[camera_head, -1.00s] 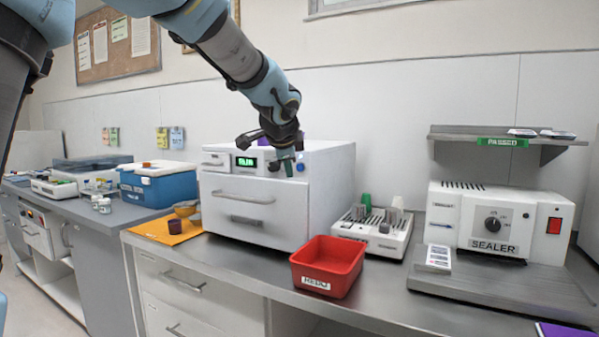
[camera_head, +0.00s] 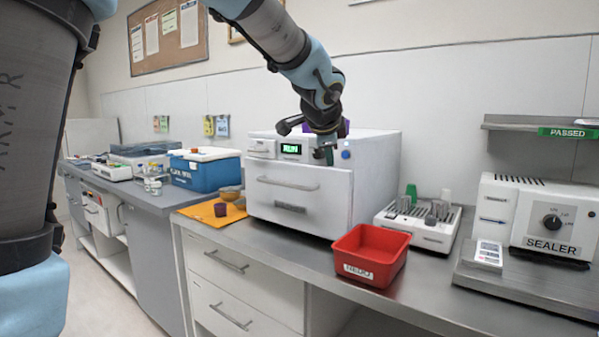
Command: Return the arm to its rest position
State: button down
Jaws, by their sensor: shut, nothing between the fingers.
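The fingertips appear close to the machine's front panel, between the green lit display (camera_head: 291,149) and the blue button (camera_head: 346,155). I cannot tell whether they touch it. A purple thing (camera_head: 343,128) on top of the machine is partly hidden behind my gripper.
A red REDO bin (camera_head: 371,258) stands at the counter's front edge. An orange mat (camera_head: 212,215) and a blue cooler (camera_head: 203,172) are to the left.

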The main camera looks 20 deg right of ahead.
jog(key=w+a+f+n+g+y+p, duration=0.15)
jog(key=a+f+n, duration=0.3)
jog(key=a, duration=0.45)
jog(key=a+f+n+y+b, duration=0.1)
jog(key=a+f+n+y, duration=0.15)
jog(key=a+f, duration=0.45)
jog(key=w+a+f+n+g+y+p, duration=0.15)
jog(key=a+n, duration=0.25)
jog(key=a, duration=0.7)
jog(key=s+a+f+n+g, duration=0.1)
jog(key=s+a+f+n, duration=0.3)
jog(key=a, duration=0.4)
jog(key=s+a+f+n+g, duration=0.2)
jog(key=s+a+f+n, duration=0.2)
jog(key=s+a+n, duration=0.3)
jog(key=shift+s+a+f, duration=0.35)
jog(key=shift+s+a, duration=0.1)
jog(key=shift+a, duration=0.15)
